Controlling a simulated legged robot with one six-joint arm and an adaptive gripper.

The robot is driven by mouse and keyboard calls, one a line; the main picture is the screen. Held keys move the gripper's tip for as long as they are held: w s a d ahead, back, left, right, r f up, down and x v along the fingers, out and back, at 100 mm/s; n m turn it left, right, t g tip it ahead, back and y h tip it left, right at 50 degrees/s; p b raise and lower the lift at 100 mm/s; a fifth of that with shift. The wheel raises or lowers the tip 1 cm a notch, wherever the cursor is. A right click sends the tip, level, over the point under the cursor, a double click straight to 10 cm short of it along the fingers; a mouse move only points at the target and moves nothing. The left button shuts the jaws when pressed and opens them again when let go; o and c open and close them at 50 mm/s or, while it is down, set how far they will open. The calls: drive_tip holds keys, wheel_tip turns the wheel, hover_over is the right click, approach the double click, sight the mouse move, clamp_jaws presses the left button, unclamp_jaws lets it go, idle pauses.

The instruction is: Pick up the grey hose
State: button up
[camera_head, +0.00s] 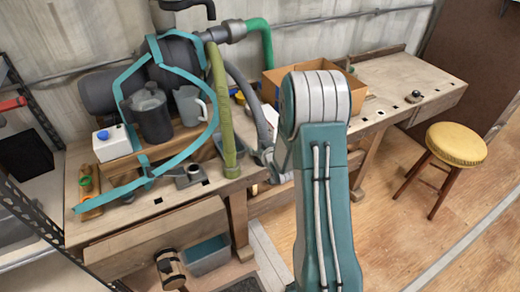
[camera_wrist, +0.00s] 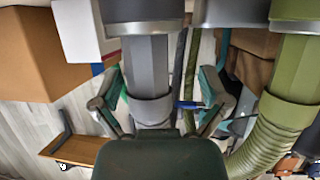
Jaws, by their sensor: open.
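The grey hose (camera_head: 248,98) hangs from a grey pipe fitting and curves down beside an olive-green hose (camera_head: 221,110) at the workbench. In the wrist view, a smooth grey hose section (camera_wrist: 146,68) stands between the two fingers of my gripper (camera_wrist: 161,92). The gripper is open, with a finger on each side of that section. I cannot tell whether either finger touches it. In the head view, my gripper (camera_head: 268,163) is low beside the bench and partly hidden behind my arm.
The olive-green hose also shows close on the right in the wrist view (camera_wrist: 286,85). The workbench (camera_head: 187,192) carries a grey jug (camera_head: 189,105), a dark canister (camera_head: 151,115) and a white box (camera_head: 112,144). A cardboard box (camera_head: 372,92) sits behind my arm. A yellow stool (camera_head: 457,143) stands right.

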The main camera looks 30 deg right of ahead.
drive_tip(key=shift+w+d+f, duration=0.2)
drive_tip(key=shift+w+d, duration=0.15)
drive_tip(key=shift+w, duration=0.05)
drive_tip(key=shift+d, duration=0.6)
drive_tip(key=shift+a, duration=0.6)
clamp_jaws()
drive_tip(key=shift+w+d, duration=0.1)
drive_tip(key=shift+d, duration=0.15)
